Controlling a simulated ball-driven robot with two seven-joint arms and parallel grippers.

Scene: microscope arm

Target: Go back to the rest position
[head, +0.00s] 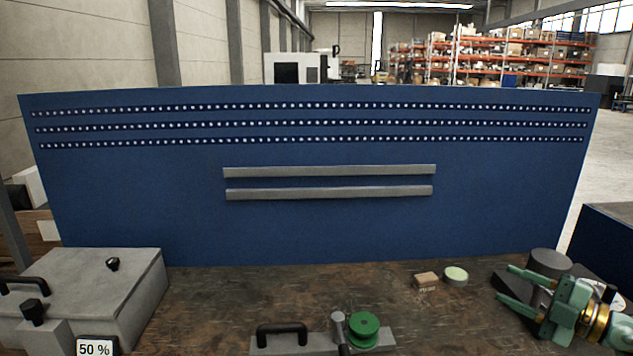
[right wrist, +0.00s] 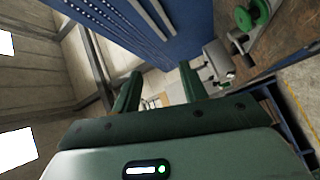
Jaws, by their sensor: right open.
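My right gripper (head: 504,282) is at the right of the table in the head view. Its two green fingers are apart and point left, with nothing between them. In the right wrist view its fingers (right wrist: 160,80) are also spread and empty. My left gripper is in neither view. A grey base with a black handle and a green wheel (head: 364,328) stands at the front centre, partly cut off by the lower edge. The green wheel (right wrist: 244,18) also shows in the right wrist view.
A grey box (head: 120,290) with a black knob stands at left, near a "50 %" sign (head: 95,347). A small tan block (head: 426,281) and a pale green-topped disc (head: 456,275) lie left of my right gripper. A dark cylinder (head: 549,261) stands behind it. A blue panel (head: 320,230) closes the back.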

